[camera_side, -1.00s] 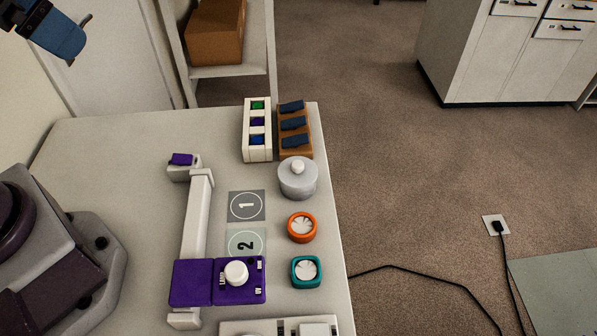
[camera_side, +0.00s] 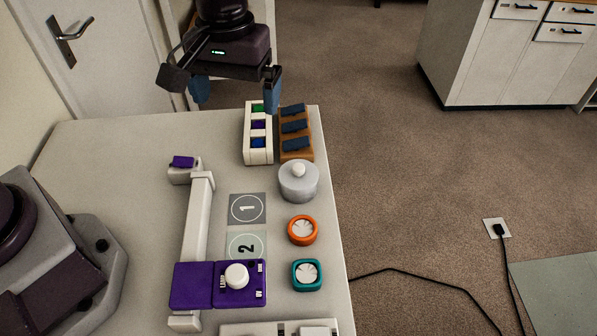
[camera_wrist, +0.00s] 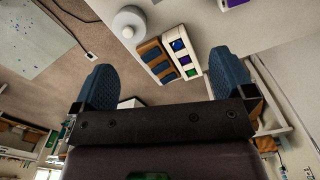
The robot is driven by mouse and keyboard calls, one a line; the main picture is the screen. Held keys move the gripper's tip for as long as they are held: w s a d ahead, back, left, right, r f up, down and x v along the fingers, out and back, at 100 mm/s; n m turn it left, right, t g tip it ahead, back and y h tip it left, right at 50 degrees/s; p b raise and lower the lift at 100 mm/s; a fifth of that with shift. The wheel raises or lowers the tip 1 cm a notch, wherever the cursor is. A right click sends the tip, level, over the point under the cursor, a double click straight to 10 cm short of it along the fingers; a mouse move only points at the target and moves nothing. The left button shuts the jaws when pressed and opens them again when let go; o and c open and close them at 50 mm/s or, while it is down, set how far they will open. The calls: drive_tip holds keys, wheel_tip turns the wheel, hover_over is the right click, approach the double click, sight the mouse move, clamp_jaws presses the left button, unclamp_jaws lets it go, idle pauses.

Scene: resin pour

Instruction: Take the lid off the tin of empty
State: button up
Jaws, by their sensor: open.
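A round grey tin (camera_side: 298,182) with a lid and a pale knob (camera_side: 298,169) on top stands near the table's right edge in the side view. The lid sits on it. The tin also shows at the top of the wrist view (camera_wrist: 129,22). I cannot read any label on it. My gripper (camera_side: 235,92) is open and empty, high above the back of the table. Its blue fingers are spread wide. It is behind and to the left of the tin in the side view, apart from it. In the wrist view my gripper (camera_wrist: 158,85) has nothing between its fingertips.
A white rack (camera_side: 258,149) with coloured pieces and a brown rack (camera_side: 296,151) with dark blue pieces stand just behind the tin. An orange round dish (camera_side: 302,231) and a teal dish (camera_side: 307,275) stand in front. A purple device (camera_side: 190,284) with a white rail is left.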

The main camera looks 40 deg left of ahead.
drive_tip(key=w+d+f+n, duration=0.4)
drive_tip(key=f+n, duration=0.1)
drive_tip(key=f, duration=0.1)
drive_tip(key=n, duration=0.8)
hover_over(299, 166)
wheel_tip(299, 166, down, 7)
drive_tip(key=shift+s+d+r, duration=0.1)
drive_tip(key=shift+d, duration=0.05)
drive_tip(key=shift+a+f, duration=0.2)
drive_tip(key=shift+f, duration=2.55)
drive_tip(key=shift+c, duration=0.5)
drive_tip(key=c, duration=0.7)
